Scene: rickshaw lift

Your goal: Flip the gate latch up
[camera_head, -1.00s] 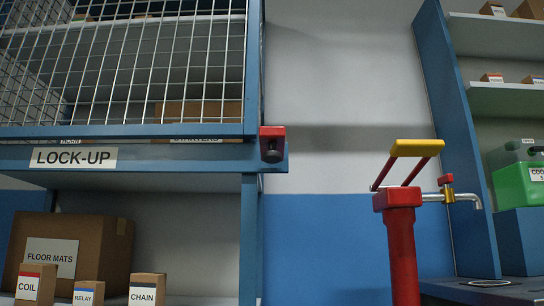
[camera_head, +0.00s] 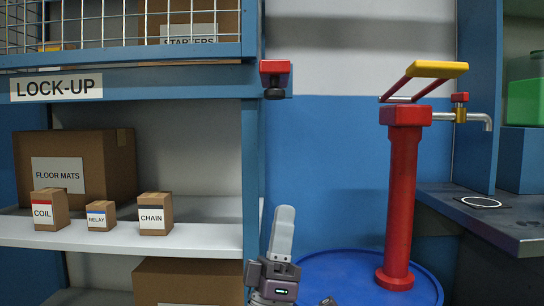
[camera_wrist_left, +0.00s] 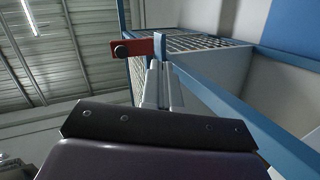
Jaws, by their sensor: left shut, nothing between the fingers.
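The gate latch (camera_head: 275,73) is a red bar with a black knob under it, at the right end of the blue lock-up frame. The blue-framed wire mesh gate (camera_head: 130,42) is to its left. My left gripper (camera_head: 284,212) points upward below the latch, shut and empty, with a clear gap between them in the head view. In the left wrist view the latch (camera_wrist_left: 140,47) shows beyond the shut fingers (camera_wrist_left: 160,70), a little to their left.
A shelf (camera_head: 120,233) with small boxes and a floor mats carton (camera_head: 75,165) is at the left. A red hand pump (camera_head: 402,190) on a blue drum (camera_head: 350,275) stands to the right. A dark bench (camera_head: 480,212) is further right. The space between gripper and latch looks clear.

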